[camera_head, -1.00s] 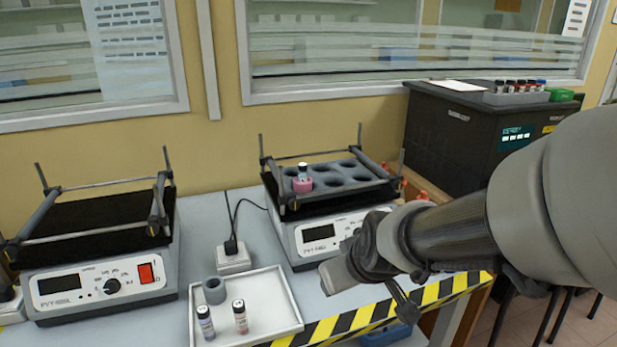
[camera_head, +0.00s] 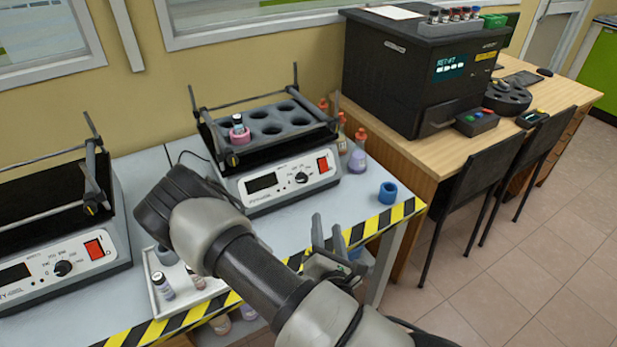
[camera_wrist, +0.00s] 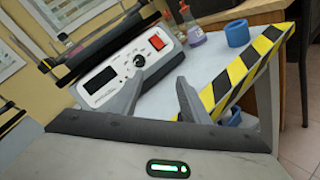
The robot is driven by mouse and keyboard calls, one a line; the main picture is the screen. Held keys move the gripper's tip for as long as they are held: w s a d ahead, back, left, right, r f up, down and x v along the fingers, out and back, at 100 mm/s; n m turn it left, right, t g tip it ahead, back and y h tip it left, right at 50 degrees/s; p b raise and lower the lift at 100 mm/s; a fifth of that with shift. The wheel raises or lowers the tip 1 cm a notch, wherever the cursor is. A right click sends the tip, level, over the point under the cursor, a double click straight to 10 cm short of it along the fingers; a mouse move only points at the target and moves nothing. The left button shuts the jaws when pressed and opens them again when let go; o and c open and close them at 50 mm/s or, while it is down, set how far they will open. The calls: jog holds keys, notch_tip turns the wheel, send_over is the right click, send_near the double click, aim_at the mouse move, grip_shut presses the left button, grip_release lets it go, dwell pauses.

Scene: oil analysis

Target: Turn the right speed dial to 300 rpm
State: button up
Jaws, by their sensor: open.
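The right shaker (camera_head: 285,180) stands on the grey bench with a white front panel, a dark display, a round black speed dial (camera_head: 301,178) and a red switch (camera_head: 323,164). The dial also shows in the wrist view (camera_wrist: 139,61), just beyond the left finger's tip. The display looks blank. My gripper (camera_head: 327,230) is open and empty, in front of and below the panel near the striped bench edge. In the wrist view its two fingers (camera_wrist: 155,85) are spread apart and point toward the shaker. I cannot read the dial's setting.
The left shaker (camera_head: 62,268) stands at the left. A white tray (camera_head: 163,308) with vials is partly behind my arm. A blue ring (camera_head: 388,193) and bottles (camera_head: 357,153) stand right of the right shaker. A black machine (camera_head: 420,75) sits on the wooden desk.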

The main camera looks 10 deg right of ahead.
jog(key=n+y, duration=0.1)
jog(key=s+a+n+y, duration=0.1)
jog(key=n, duration=0.1)
jog(key=r+n+t+y, duration=0.1)
jog(key=n, duration=0.1)
jog(key=shift+s+a, duration=0.35)
jog(key=shift+a, duration=0.05)
jog(key=shift+w+f+b, duration=0.15)
jog(key=shift+w+b, duration=0.25)
jog(key=b, duration=0.9)
send_near(304, 180)
jog(key=w+b, duration=0.1)
jog(key=w, duration=0.7)
jog(key=shift+a, duration=0.1)
jog(key=c, duration=1.1)
